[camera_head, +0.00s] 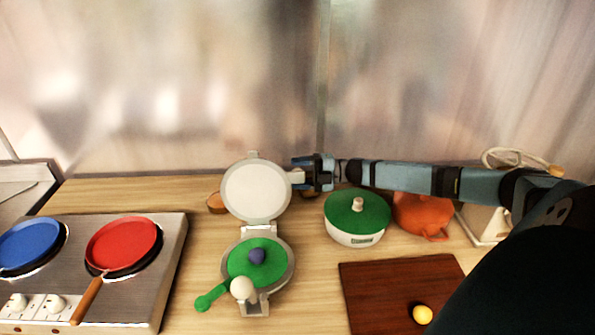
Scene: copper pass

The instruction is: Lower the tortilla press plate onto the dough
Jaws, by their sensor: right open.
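The tortilla press stands in the middle of the wooden counter. Its round upper plate (256,191) is raised and leans back. Its lower plate (284,276) carries a green round piece (245,270) with a handle-like tail. A dark blue ball (257,256), perhaps the dough, sits on the green piece. A white ball (242,288) shows at the front of the press. My right gripper (298,176) is open, close to the right edge of the raised plate; I cannot tell whether it touches. My left gripper is not in view.
A green-lidded white pot (357,215) and an orange teapot (423,214) stand right of the press, below my right arm. A brown board (390,290) with a yellow ball (422,314) lies front right. A stove (160,270) with blue (30,245) and red (122,243) pans is left.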

